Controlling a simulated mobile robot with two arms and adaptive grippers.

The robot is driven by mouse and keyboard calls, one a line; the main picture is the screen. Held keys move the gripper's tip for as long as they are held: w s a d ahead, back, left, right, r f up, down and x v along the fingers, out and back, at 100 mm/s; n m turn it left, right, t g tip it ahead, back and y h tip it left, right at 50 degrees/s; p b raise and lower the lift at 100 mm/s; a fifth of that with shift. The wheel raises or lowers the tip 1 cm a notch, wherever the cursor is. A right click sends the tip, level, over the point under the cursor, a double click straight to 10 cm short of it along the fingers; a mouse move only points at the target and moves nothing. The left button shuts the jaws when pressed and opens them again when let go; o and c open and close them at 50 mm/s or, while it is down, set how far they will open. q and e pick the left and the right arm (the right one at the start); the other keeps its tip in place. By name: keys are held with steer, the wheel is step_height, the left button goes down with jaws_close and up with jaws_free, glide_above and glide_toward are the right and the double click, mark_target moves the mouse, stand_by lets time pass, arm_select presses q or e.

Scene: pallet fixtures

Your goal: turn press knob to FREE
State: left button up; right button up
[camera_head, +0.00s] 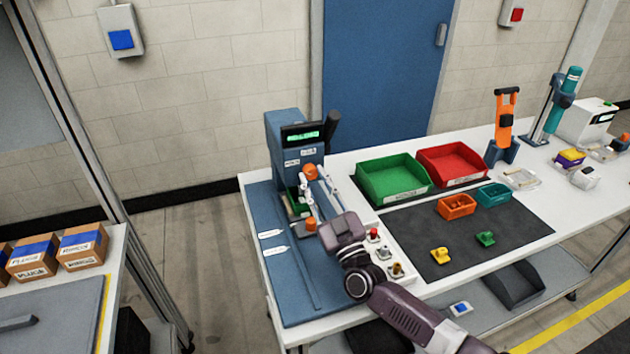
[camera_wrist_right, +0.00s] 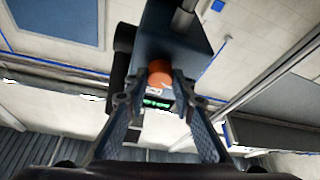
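The blue press (camera_head: 285,135) stands at the left end of the white table, with a lit green display (camera_head: 302,135) too small to read. An orange knob (camera_head: 310,171) is on its front; another orange part (camera_head: 310,224) sits lower down. My right gripper (camera_head: 312,178) is raised at the press front with its fingers spread apart. In the right wrist view the orange knob (camera_wrist_right: 160,73) lies between the fingertips (camera_wrist_right: 160,80); whether they touch it I cannot tell. The knob's setting cannot be read. My left gripper is not in view.
A green bin (camera_head: 393,178) and a red bin (camera_head: 452,164) stand right of the press. Small buttons (camera_head: 384,253) sit on a panel near my right wrist. A dark mat (camera_head: 450,235) holds small orange, teal, yellow and green items. Cartons stand at far left.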

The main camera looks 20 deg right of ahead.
jaws_close()
steer(key=shift+m, duration=0.3)
steer(key=m+h, duration=0.2)
steer(key=m, duration=0.2)
steer(key=shift+a, duration=0.2)
steer(key=m+h+p, duration=0.1)
steer(key=m+h, duration=0.1)
steer(key=m, duration=0.2)
steer(key=shift+h, duration=0.4)
steer(key=m+h+p, duration=0.1)
steer(key=m, duration=0.3)
steer(key=m+g+h+p, duration=0.1)
steer(key=m+h, duration=0.1)
steer(key=m, duration=0.2)
steer(key=shift+a+r+g+h+p, duration=0.1)
steer(key=shift+a+g+h+p, duration=0.1)
steer(key=shift+g+h+p, duration=0.1)
steer(key=shift+m, duration=0.4)
